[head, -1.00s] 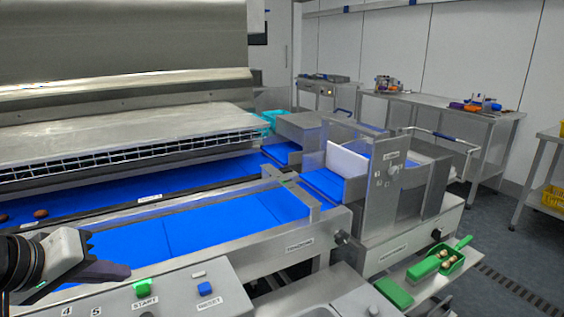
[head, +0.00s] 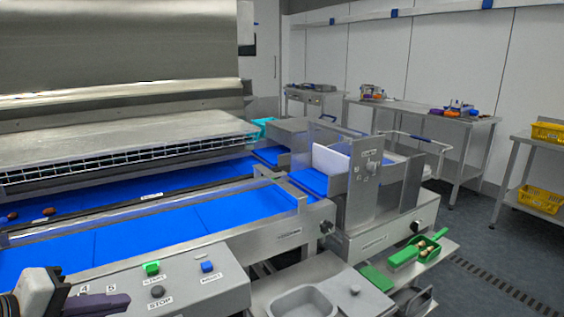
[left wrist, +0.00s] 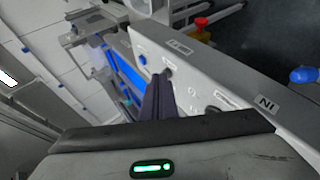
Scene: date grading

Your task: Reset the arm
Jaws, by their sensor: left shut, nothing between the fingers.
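My left gripper (head: 100,304) is at the lower left of the head view, low beside the front-left part of the grey control panel (head: 228,284). Its dark purple fingers are together with nothing between them. In the left wrist view the closed fingers (left wrist: 158,98) point at a pale panel with buttons and labels. Whether they touch it cannot be told. My right gripper is not in view.
The panel has a green START button (head: 152,267), a dark STOP button (head: 157,291) and a blue button (head: 207,267). Behind it runs a blue conveyor belt (head: 150,236). A green scoop (head: 404,257) lies to the right. A red emergency knob (left wrist: 201,23) shows in the wrist view.

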